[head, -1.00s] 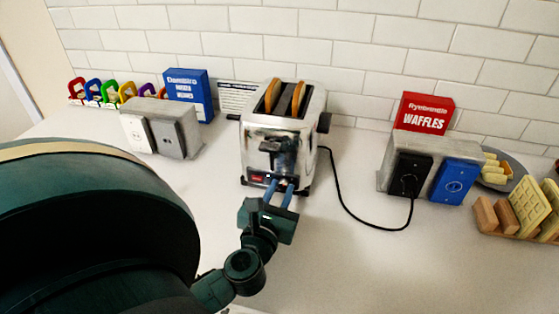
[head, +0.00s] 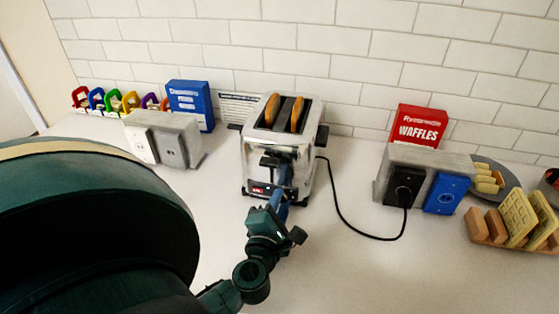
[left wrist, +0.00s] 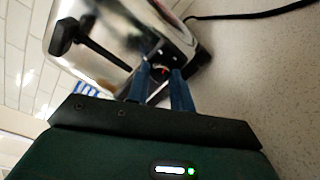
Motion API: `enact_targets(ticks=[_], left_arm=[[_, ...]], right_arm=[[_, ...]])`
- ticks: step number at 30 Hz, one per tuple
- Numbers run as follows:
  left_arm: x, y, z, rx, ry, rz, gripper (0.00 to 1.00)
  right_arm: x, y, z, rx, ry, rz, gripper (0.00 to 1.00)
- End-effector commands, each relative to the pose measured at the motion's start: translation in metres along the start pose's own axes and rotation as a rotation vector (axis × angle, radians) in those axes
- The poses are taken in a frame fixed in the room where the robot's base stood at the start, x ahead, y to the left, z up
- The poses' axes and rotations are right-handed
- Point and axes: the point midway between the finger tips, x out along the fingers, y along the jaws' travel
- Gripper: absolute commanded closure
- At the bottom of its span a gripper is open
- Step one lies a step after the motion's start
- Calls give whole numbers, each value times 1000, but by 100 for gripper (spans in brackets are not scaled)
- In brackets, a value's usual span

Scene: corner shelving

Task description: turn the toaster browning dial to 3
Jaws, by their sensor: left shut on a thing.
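The chrome toaster (head: 312,165) stands on the counter with two bread slices (head: 283,112) in its slots. Its black lever (head: 269,161) is on the front. My left gripper (head: 281,186) is at the lower front of the toaster, its blue fingers pointing at it. The fingers hide the browning dial in the head view. In the left wrist view the fingertips close around the small dark dial (left wrist: 161,70) low on the front, with a bit of red showing. The dial's numbers are too small to read. My right gripper is out of view.
A black cord (head: 345,222) runs from the toaster to an outlet block (head: 407,182) at right. A red waffles box (head: 418,126), a waffle rack (head: 520,215) and a plate stand there. A blue box (head: 190,104) and another outlet block (head: 178,147) are at left. The front counter is clear.

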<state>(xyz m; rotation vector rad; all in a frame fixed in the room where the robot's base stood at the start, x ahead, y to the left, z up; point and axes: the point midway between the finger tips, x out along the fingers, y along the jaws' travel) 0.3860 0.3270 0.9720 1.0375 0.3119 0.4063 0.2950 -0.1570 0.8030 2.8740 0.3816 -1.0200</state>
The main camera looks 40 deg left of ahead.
Motion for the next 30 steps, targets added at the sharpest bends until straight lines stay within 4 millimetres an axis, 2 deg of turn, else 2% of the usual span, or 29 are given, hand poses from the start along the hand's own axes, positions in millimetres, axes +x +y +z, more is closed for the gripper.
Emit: enact_targets(ticks=[6, 15, 30], left_arm=[[1, 2, 2, 187, 9, 7, 100], [1, 2, 2, 378, 20, 10, 100], [1, 2, 3, 475, 25, 11, 100]], right_arm=[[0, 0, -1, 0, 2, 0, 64], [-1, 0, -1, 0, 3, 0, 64], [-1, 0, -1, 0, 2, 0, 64]])
